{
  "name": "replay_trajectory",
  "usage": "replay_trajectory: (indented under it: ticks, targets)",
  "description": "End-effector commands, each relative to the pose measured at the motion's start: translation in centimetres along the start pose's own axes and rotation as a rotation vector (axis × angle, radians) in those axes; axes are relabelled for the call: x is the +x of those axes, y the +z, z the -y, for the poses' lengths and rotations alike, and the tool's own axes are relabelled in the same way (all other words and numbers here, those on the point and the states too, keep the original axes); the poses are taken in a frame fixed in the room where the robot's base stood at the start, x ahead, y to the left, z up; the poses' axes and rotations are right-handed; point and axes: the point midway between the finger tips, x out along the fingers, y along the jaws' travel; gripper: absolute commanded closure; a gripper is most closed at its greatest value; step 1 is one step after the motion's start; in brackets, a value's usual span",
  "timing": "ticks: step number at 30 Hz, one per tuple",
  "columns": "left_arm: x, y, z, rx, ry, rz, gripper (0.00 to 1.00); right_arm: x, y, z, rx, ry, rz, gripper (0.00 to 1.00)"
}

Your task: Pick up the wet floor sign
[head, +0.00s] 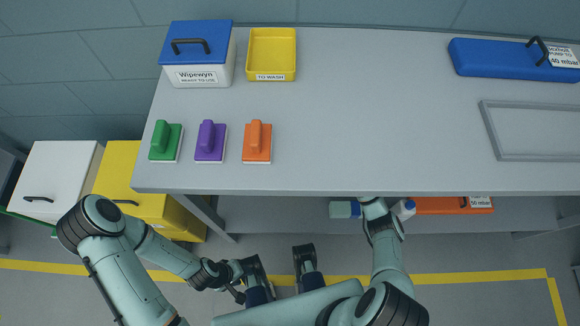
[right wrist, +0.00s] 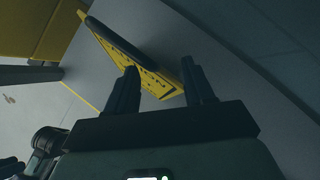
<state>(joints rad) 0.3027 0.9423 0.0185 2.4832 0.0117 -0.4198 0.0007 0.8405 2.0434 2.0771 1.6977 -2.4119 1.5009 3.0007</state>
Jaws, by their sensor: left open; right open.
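A yellow wet floor sign (right wrist: 152,84) with dark lettering and a dark strip along one edge shows in the right wrist view. It appears tilted there, just past the fingertips of my right gripper (right wrist: 159,67). That gripper is open, and the near end of the sign shows between its fingers; I cannot tell whether they touch it. In the head view my right gripper is hidden under the table, and I do not see the sign. My left gripper (head: 278,256) is open and empty in front of the table, near the bottom of the head view.
The grey table (head: 350,120) overhangs a lower shelf (head: 270,215). An orange case (head: 440,205) lies on that shelf. Yellow (head: 125,165) and white (head: 55,175) bins stand at the left. Three brushes, a Wipewyn box (head: 200,60) and a yellow tray (head: 272,35) are on top.

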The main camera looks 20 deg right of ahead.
Motion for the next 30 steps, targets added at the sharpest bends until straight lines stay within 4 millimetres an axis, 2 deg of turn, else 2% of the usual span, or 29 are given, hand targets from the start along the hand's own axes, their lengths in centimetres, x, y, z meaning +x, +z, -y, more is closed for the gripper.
replay_trajectory:
  ticks: [12, 14, 15, 17, 18, 30]
  targets:
    - [0.33, -0.27, 0.03, 0.001, 0.002, -0.008, 0.57, 0.53, -0.23, -0.59, 0.004, -0.004, 0.0, 0.47]
    - [0.33, -0.27, 0.03, 0.001, 0.002, -0.008, 0.57, 0.53, -0.23, -0.58, 0.004, -0.004, 0.0, 0.64]
    - [0.33, -0.27, 0.03, 0.001, 0.002, -0.008, 0.57, 0.53, -0.23, -0.58, 0.004, -0.004, 0.0, 0.77]
    - [0.33, -0.26, 0.04, 0.001, 0.002, -0.008, 0.57, 0.54, -0.24, -0.58, 0.004, -0.003, 0.0, 0.96]
    - [0.34, -0.26, 0.04, 0.001, 0.002, -0.008, 0.57, 0.54, -0.25, -0.58, 0.005, -0.003, 0.0, 1.0]
    - [0.36, -0.25, 0.05, 0.001, 0.002, -0.007, 0.57, 0.64, -0.42, -0.57, 0.006, -0.003, -0.005, 1.0]
